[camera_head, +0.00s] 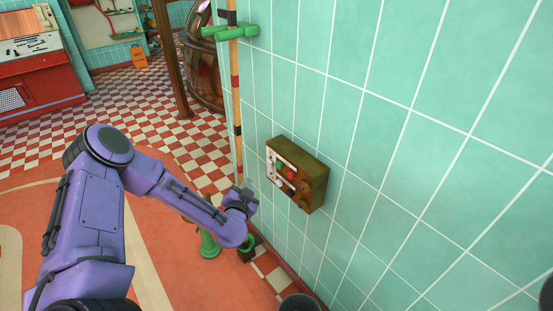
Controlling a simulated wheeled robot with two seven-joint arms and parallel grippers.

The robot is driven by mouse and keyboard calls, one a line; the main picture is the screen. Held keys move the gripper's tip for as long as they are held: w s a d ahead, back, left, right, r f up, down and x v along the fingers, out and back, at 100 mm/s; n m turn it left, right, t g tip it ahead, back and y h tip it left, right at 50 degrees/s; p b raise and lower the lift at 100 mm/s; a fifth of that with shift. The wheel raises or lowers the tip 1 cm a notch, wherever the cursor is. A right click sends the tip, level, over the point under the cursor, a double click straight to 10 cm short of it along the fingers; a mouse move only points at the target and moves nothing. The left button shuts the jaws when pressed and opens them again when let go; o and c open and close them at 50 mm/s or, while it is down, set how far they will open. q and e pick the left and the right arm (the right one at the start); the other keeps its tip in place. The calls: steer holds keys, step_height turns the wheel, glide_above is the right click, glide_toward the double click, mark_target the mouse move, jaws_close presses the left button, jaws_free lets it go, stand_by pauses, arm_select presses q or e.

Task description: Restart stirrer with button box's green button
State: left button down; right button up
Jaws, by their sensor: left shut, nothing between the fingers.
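The button box (313,184) is a worn brown-olive box fixed to the green tiled wall, with a pale front plate. On its front I see a small green button (279,163), with a red button (291,174) beside it, lower and to the right. My left gripper (250,191) is shut and empty, at the end of the purple arm. In the picture it is to the left of the box and a little lower, apart from it. The stirrer cannot be made out clearly. My right gripper is out of view.
A thin banded pole (235,90) with a green clamp (230,31) stands along the wall, behind my left gripper. A copper kettle (206,75) stands at the back. A green post foot (208,244) is on the floor below my arm. The wall right of the box is bare.

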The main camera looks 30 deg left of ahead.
mark_target(279, 165)
arm_select(q)
steer(key=shift+w, duration=0.15)
steer(key=w+d+b, duration=0.3)
steer(key=w+b, duration=0.1)
steer(key=w, duration=0.4)
steer(key=shift+d, duration=0.2)
stand_by(2.0)
steer(key=shift+w+d, duration=0.15)
steer(key=shift+w, duration=0.25)
